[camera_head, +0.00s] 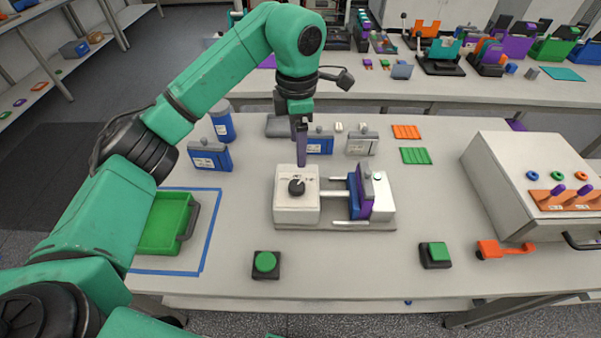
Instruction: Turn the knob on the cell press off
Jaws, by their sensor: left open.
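The cell press (283,213) stands on the middle of the bench, a white block on a grey base with rods leading to a blue and purple clamp part (361,193). Its black knob (296,187) sits on top of the white block; its exact setting is too small to read. My left gripper (302,163) points down just behind the knob, from above the press's back edge. It is open and holds nothing that I can see. I cannot tell whether its fingers touch the press. My right gripper is not in view.
A green tray (187,241) lies inside blue tape at the left. Green buttons stand in front (265,262) and at right (436,252). A large white box (500,185) fills the right side. The front middle is clear.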

